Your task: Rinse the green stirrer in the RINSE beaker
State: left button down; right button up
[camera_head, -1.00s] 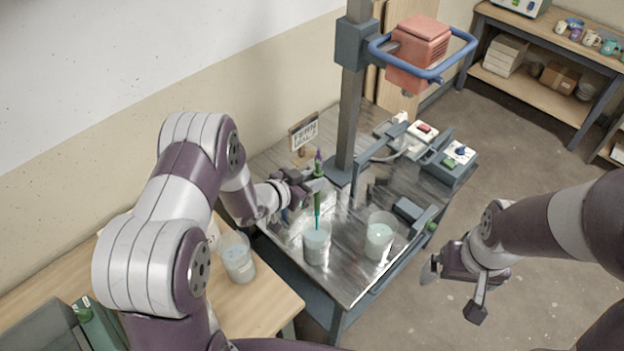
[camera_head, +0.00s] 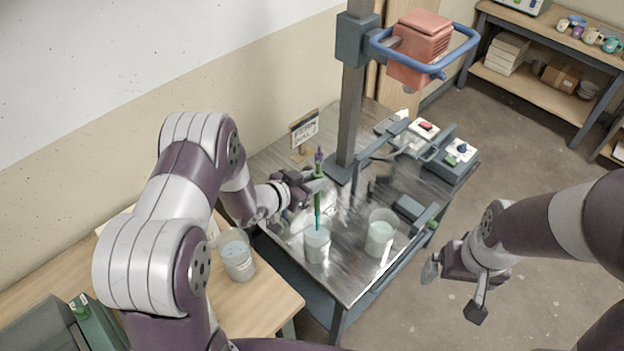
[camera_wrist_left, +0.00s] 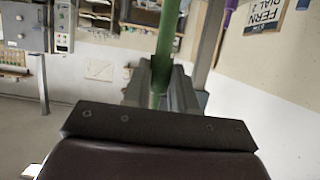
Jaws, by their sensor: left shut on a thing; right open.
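My left gripper (camera_head: 314,184) is shut on the green stirrer (camera_head: 317,200), which hangs upright with its teal lower end at the mouth of a clear beaker (camera_head: 317,245). I cannot tell how deep the tip is. The stirrer's green shaft (camera_wrist_left: 166,40) stands between the fingers in the left wrist view. A second beaker (camera_head: 381,236) stands to the right on the metal table, and a third (camera_head: 238,257) on the wooden table at left. No RINSE label is readable. My right gripper (camera_head: 454,290) is open and empty, right of the metal table.
A grey post (camera_head: 350,110) carries a red motor (camera_head: 420,48) with a blue guard above the metal table (camera_head: 345,285). A small sign (camera_head: 304,129) stands behind my left gripper. Grey brackets and small boxes (camera_head: 460,150) occupy the right side. Floor is clear around my right gripper.

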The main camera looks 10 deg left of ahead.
pick_arm(q)
notch_tip(320, 180, down, 15)
jog(key=b, duration=1.2)
jog(key=shift+r, duration=0.1)
notch_tip(320, 180, up, 3)
jog(key=shift+f+p, duration=0.2)
jog(key=shift+p, duration=0.9)
jog(key=shift+w+f+b, duration=0.1)
jog(key=shift+f+b, duration=1.05)
jog(key=shift+f, duration=0.25)
